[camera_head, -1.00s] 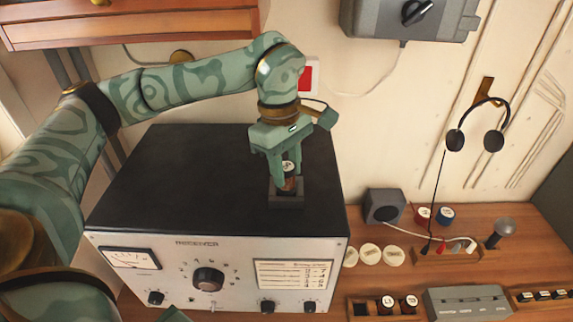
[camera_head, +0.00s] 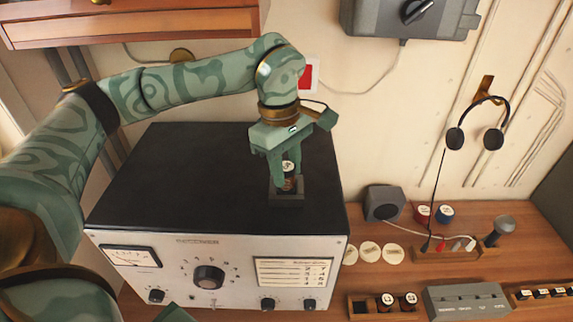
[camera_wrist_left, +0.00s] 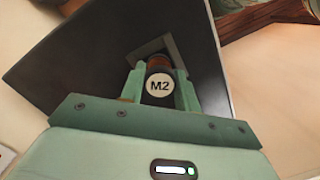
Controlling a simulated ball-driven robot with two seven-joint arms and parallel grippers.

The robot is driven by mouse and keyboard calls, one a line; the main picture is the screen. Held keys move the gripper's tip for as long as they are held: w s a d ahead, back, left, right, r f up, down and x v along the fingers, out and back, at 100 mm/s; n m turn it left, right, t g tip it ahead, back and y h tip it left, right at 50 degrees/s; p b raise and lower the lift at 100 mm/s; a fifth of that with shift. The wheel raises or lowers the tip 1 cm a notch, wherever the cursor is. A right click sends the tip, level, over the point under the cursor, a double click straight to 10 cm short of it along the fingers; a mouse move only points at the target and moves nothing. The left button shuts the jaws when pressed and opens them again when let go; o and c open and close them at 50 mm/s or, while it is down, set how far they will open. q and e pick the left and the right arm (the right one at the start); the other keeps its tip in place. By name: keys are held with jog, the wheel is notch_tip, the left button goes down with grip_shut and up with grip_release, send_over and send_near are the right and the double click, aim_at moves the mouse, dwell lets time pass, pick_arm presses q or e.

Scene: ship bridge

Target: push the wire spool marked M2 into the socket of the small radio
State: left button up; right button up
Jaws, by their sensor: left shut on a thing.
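The wire spool marked M2 is dark and brown with a white round label (camera_wrist_left: 159,86); it also shows in the head view (camera_head: 289,167). My left gripper (camera_head: 286,178) points down and is shut on this spool, one finger on each side. The spool stands about upright at the square dark grey socket (camera_head: 303,194) on top of the radio labelled RECEIVER (camera_head: 190,165). The socket's rim shows behind the spool in the left wrist view (camera_wrist_left: 170,43). The spool's lower end is hidden, so I cannot tell how deep it sits. My right gripper is not in view.
The radio's black top is otherwise clear. On the desk at right are a small speaker (camera_head: 383,203), a red and a blue spool, pale discs (camera_head: 369,252), a rack with two dark spools (camera_head: 397,302) and a grey box (camera_head: 468,303). Headphones (camera_head: 477,139) hang on the wall.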

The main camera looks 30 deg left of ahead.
pick_arm(q)
jog(key=shift+f, duration=0.5)
dwell(1.5)
jog(key=shift+f, duration=0.1)
dwell(0.7)
jog(key=o, duration=1.1)
jog(key=shift+c, duration=0.2)
